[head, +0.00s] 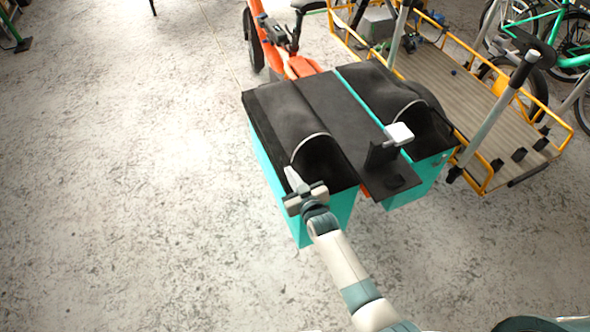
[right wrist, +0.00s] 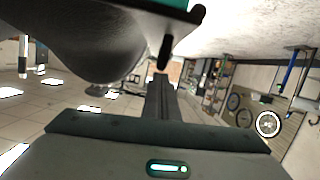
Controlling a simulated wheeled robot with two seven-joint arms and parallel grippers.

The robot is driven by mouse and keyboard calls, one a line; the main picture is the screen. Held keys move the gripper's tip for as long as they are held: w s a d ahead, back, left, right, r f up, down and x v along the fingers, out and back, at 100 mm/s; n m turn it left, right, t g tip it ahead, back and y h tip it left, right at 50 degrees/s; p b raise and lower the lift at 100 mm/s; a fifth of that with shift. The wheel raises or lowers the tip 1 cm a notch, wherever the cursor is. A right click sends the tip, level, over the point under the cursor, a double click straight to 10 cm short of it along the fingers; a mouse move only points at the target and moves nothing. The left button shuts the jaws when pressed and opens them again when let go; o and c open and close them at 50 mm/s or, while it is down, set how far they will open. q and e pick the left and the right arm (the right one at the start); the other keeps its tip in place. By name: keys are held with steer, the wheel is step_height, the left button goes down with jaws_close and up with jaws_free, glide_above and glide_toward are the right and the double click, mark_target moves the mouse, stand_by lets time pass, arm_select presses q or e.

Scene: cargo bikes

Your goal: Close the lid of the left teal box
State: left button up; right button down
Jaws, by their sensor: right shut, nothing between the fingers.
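The left teal box (head: 268,165) hangs on the left side of the cargo bike's rear. Its black lid (head: 270,108) lies over the top, with a raised curved edge near the front end; I cannot tell whether it is fully down. My right gripper (head: 291,173) is shut and empty at the front end of this box, its fingers over or against the black top; contact is unclear. In the right wrist view, the shut fingers (right wrist: 163,78) point away beneath a dark curved surface (right wrist: 85,40) with a teal strip above. My left gripper is not in view.
A second teal box (head: 418,184) with a black top sits on the bike's right side, beside a black rear rack (head: 392,180). A yellow-framed cargo platform (head: 480,95) stands close on the right. The floor at left is clear.

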steer(key=shift+s+a+f, duration=0.1)
steer(key=shift+f, duration=0.3)
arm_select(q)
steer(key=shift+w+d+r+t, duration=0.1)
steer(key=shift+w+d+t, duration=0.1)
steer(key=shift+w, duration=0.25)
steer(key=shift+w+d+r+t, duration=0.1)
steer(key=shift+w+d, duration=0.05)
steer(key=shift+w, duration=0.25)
arm_select(e)
steer(key=shift+f, duration=0.15)
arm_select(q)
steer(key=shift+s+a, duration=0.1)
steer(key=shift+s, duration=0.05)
arm_select(e)
steer(key=r+p, duration=0.2)
steer(key=r, duration=0.1)
steer(key=r+p, duration=0.1)
steer(key=shift+a+r, duration=0.35)
steer(key=shift+a, duration=0.05)
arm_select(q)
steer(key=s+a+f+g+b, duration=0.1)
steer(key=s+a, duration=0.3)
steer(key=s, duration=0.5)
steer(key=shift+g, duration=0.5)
arm_select(e)
steer(key=v, duration=1)
steer(key=shift+a, duration=0.15)
